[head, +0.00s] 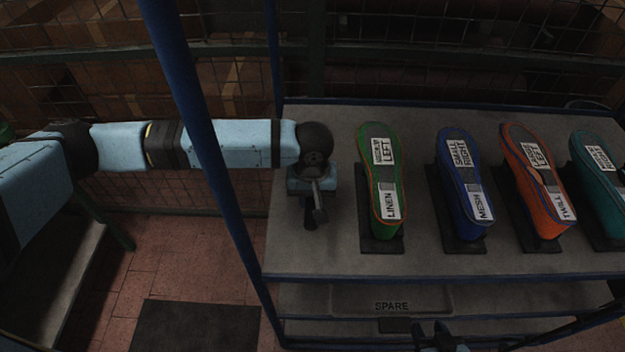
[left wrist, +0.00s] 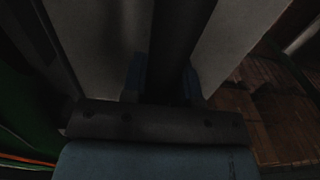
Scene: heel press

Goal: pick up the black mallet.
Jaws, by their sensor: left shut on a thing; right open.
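My left gripper (head: 312,192) is over the left end of the grey shelf top, pointing down. In the left wrist view its two blue fingers (left wrist: 164,82) are shut on a dark bar, the black mallet (left wrist: 183,38). In the head view a small black part of the mallet (head: 309,222) shows just below the gripper; the rest is hidden by the wrist. I cannot tell whether the mallet still touches the shelf. My right gripper (head: 437,338) is only partly in view at the bottom edge, open and apart from the mallet.
Shoe-shaped forms stand on black bases right of my left gripper: green (head: 388,190), blue (head: 465,190), orange (head: 535,180) and teal (head: 600,175). A blue post (head: 205,140) rises at the rack's left. A tray marked SPARE (head: 350,300) lies below.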

